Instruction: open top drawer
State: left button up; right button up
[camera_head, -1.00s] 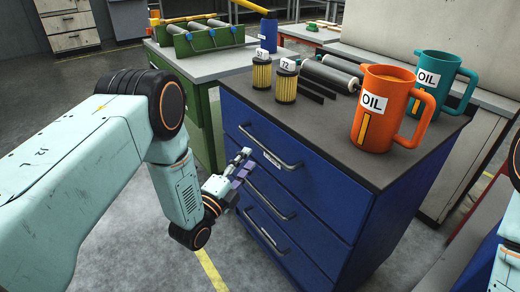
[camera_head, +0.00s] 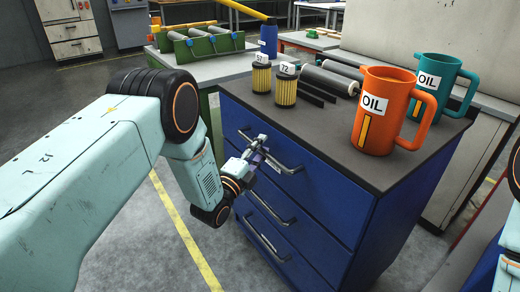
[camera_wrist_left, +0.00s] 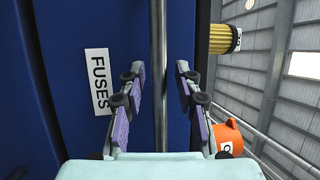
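The blue cabinet (camera_head: 345,185) has several drawers with silver bar handles. The top drawer's handle (camera_head: 285,163) runs across its front, and it also shows as a bar (camera_wrist_left: 159,60) in the left wrist view. The top drawer looks closed. My left gripper (camera_head: 259,146) is at the left part of that handle. In the left wrist view its fingers (camera_wrist_left: 158,85) are open, one on each side of the bar, with gaps between. A "FUSES" label (camera_wrist_left: 98,82) is on the drawer front beside the bar. My right gripper is not in view.
On the cabinet top stand an orange oil jug (camera_head: 378,105), a teal oil jug (camera_head: 440,85), two yellow filters (camera_head: 285,92) and dark rollers (camera_head: 330,80). A green workbench (camera_head: 215,72) stands behind at left. Floor before the drawers is clear.

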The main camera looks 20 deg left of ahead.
pick_arm(q)
grip_shut()
jog(key=shift+s+f, duration=0.1)
dwell(0.8)
